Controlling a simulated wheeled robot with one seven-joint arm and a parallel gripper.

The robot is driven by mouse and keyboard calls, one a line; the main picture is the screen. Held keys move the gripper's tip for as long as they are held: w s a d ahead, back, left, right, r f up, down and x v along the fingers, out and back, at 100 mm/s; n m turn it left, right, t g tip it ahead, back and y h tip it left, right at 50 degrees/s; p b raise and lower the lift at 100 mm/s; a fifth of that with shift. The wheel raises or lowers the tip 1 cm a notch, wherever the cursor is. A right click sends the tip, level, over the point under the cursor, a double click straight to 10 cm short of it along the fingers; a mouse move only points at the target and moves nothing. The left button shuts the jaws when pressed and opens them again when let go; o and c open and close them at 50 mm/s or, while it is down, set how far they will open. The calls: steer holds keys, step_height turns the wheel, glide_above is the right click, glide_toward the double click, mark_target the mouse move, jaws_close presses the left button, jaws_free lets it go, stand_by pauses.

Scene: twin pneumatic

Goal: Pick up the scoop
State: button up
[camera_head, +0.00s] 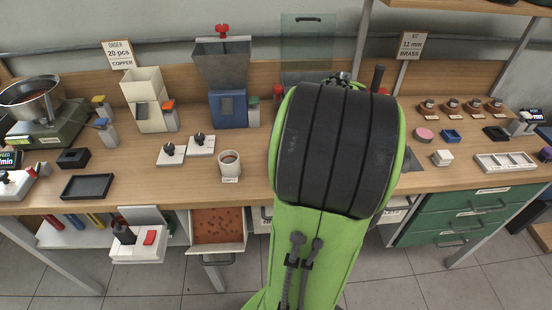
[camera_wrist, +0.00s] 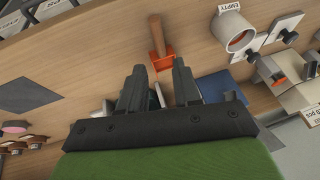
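The scoop (camera_wrist: 158,46), with a brown handle and an orange end, lies on the wooden bench in the wrist view. Its handle points toward the top of that picture. My gripper (camera_wrist: 160,68) is open, with its two dark fingers apart. The orange end of the scoop shows just beyond the fingertips, in line with the gap between them. I see no contact, and the height of the fingers above the bench is hard to tell. In the head view my arm hides the gripper and the scoop.
A white cup (camera_head: 230,163) marked empty stands left of my arm; it also shows in the wrist view (camera_wrist: 233,32). A grey hopper with a blue base (camera_head: 228,108) stands behind it. Small blocks and a white tray (camera_head: 505,162) are at right. An open drawer (camera_head: 218,227) holds reddish pieces.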

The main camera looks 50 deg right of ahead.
steer(key=x, duration=0.3)
steer(key=b+x, duration=0.1)
steer(key=x, duration=0.2)
steer(key=shift+d+f+b, duration=0.1)
steer(key=shift+d+b, duration=0.15)
steer(key=shift+b, duration=0.05)
steer(key=b+x, duration=0.2)
steer(key=x, duration=0.3)
steer(key=shift+f, duration=0.2)
steer(key=shift+a+r, duration=0.1)
steer(key=shift+r, duration=0.05)
jaws_close()
